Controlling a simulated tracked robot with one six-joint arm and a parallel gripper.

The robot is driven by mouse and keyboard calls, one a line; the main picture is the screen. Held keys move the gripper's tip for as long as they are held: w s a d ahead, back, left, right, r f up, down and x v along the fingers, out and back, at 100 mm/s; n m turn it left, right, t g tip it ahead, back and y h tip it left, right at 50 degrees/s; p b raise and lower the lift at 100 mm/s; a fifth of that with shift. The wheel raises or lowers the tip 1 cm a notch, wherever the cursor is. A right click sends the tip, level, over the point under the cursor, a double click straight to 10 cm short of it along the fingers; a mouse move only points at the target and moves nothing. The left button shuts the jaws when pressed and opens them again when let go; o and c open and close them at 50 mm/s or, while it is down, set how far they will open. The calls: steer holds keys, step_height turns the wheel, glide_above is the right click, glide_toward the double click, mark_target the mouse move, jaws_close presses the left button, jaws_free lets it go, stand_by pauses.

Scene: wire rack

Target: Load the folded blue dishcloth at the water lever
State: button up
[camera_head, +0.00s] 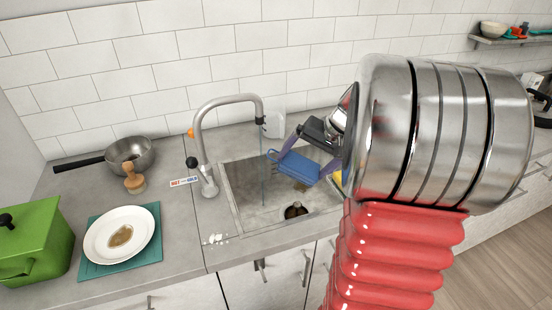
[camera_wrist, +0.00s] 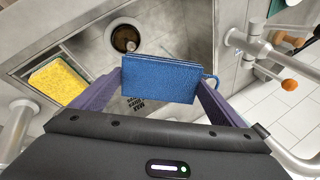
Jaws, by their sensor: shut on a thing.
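The folded blue dishcloth (camera_head: 298,168) is held above the sink in the head view, and it also shows in the wrist view (camera_wrist: 160,80). My gripper (camera_head: 296,163) is shut on it, with a purple finger at each side edge; in the wrist view the gripper (camera_wrist: 160,84) grips it across its width. The water lever (camera_head: 191,162), with a black knob, stands at the base of the grey tap (camera_head: 203,130), left of the cloth and apart from it. A thin bluish stream (camera_head: 262,170) falls from the spout just left of the cloth.
The sink (camera_head: 228,190) has a round drain (camera_head: 295,210). A yellow sponge (camera_wrist: 58,82) lies in a holder by the sink. An orange knob (camera_head: 191,132) sticks out from the tap. A plate (camera_head: 119,235), a pan (camera_head: 132,153) and a green pot (camera_head: 36,240) stand left.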

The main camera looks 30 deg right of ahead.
steer(key=s+d+r, duration=0.2)
steer(key=s+r, duration=0.2)
steer(key=shift+s, duration=0.35)
stand_by(0.5)
stand_by(0.8)
